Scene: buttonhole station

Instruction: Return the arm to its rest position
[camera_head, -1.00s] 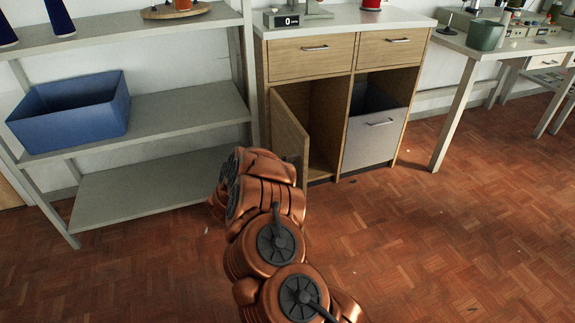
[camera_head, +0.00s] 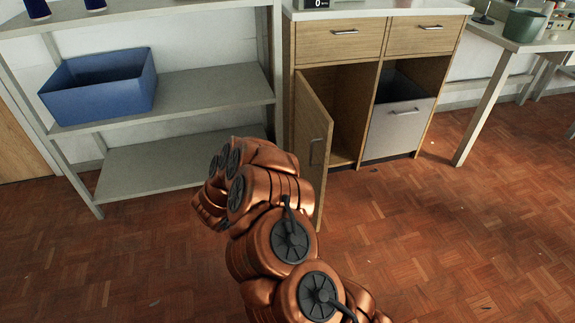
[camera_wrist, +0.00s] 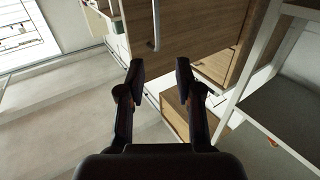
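My copper arm (camera_head: 268,225) is folded in the lower middle of the head view, in front of the shelf and the cabinet. The gripper itself cannot be made out in the head view. In the wrist view, my gripper (camera_wrist: 160,72) has its two dark fingers apart, with nothing between them. Beyond the fingers are wooden cabinet panels (camera_wrist: 190,30) and a vertical handle.
The cabinet (camera_head: 343,45) has its left door (camera_head: 315,130) swung open and its grey bin front (camera_head: 397,130) tilted out. A shelf unit (camera_head: 205,90) with a blue bin (camera_head: 100,90) stands left. A workbench (camera_head: 487,110) is at right. The parquet floor (camera_head: 440,240) is clear.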

